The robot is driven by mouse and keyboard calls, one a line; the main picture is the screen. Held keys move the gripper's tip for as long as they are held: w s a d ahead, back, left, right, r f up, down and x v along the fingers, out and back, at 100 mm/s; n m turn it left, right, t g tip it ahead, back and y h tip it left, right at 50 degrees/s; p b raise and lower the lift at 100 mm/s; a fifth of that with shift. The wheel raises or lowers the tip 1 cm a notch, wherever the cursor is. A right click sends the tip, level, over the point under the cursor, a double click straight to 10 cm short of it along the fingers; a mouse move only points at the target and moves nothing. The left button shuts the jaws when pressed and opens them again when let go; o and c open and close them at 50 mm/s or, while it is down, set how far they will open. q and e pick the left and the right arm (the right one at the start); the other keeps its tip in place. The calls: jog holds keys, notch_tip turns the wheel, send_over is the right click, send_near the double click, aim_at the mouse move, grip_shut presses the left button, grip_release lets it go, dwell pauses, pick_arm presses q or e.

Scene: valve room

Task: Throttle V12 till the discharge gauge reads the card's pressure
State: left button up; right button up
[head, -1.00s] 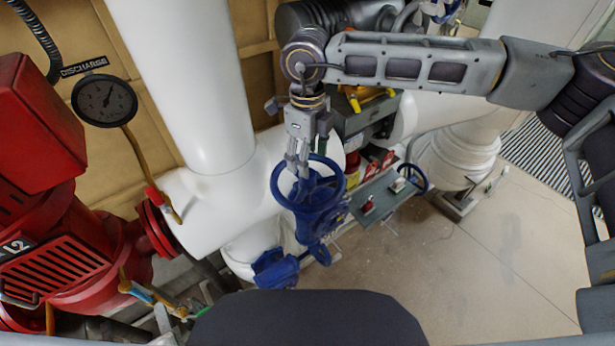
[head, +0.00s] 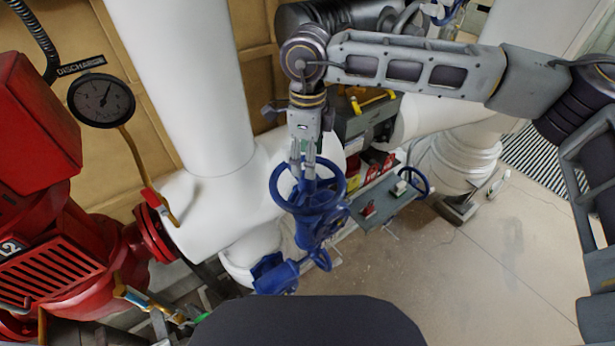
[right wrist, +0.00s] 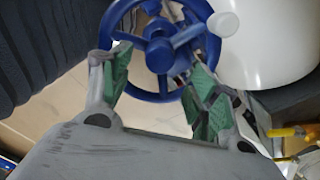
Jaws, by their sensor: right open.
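A blue handwheel (head: 310,203) on a blue valve stands in front of the white pipe; no V12 label is readable. In the head view my right gripper (head: 304,170) points down at the wheel from above. The right wrist view shows its two green-padded fingers (right wrist: 158,75) apart, with the wheel's hub and spokes (right wrist: 159,54) showing between and beyond them. Whether a finger touches the wheel I cannot tell. The discharge gauge (head: 101,101) hangs at upper left, its needle pointing up and right; its numbers are too small to read. I see no readable card. My left gripper is out of view.
Red pump machinery (head: 40,150) fills the left side. A thick white pipe (head: 185,80) rises behind the valve. A toolbox with a yellow-handled tool (head: 372,100) and a grey plate with small fittings (head: 385,203) lie right of the wheel.

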jog(key=shift+f+n+b, duration=0.1)
jog(key=shift+n+b, duration=0.95)
jog(key=shift+n, duration=1.45)
jog(key=shift+n+b, duration=0.45)
jog(key=shift+n, duration=0.85)
